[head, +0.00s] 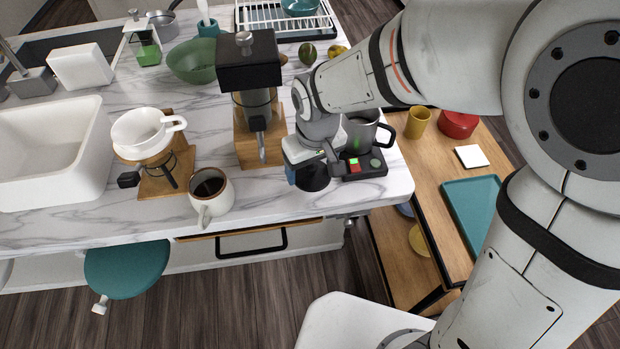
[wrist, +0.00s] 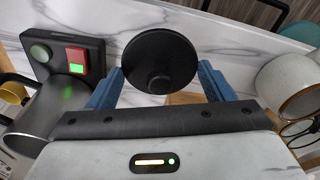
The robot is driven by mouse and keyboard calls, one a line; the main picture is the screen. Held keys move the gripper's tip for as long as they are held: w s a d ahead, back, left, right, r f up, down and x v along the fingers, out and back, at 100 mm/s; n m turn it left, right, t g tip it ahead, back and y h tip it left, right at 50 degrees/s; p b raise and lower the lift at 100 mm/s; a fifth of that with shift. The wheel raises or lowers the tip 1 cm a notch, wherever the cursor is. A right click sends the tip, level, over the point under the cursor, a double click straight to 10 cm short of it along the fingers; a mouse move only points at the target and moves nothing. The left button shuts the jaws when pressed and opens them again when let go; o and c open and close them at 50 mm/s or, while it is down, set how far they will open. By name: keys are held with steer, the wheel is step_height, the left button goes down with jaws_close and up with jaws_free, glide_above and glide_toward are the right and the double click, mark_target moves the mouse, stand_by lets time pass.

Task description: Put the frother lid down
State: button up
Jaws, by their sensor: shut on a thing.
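The frother lid is a black disc with a small round knob (wrist: 160,52). In the wrist view it sits between the two blue fingers of my gripper (wrist: 162,84), which is shut on it. In the head view the dark lid (head: 314,180) is below my gripper (head: 306,176), over the marble counter near its front edge. I cannot tell whether it touches the counter. The grey frother jug (head: 360,132) stands on its black base (head: 366,166) to the right. The base has a red and a green button, also seen in the wrist view (wrist: 62,55).
A mug of dark coffee (head: 209,190) stands left of my gripper, and a coffee machine (head: 250,75) behind. A white dripper (head: 146,132) is on a wooden stand. The counter (head: 265,196) is bare between mug and lid. A wooden shelf with a teal tray (head: 472,215) is right.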

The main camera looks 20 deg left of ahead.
mark_target(312, 176)
steer(key=shift+w+f, duration=0.1)
steer(key=shift+f, duration=2.45)
steer(key=shift+f, duration=0.1)
steer(key=o, duration=1)
steer(key=r, duration=0.4)
steer(key=s+r, duration=0.1)
steer(key=r, duration=0.3)
steer(key=d+r+b, duration=0.1)
steer(key=r, duration=0.3)
steer(key=shift+s+r, duration=0.1)
steer(key=shift+s, duration=0.05)
steer(key=shift+d, duration=0.1)
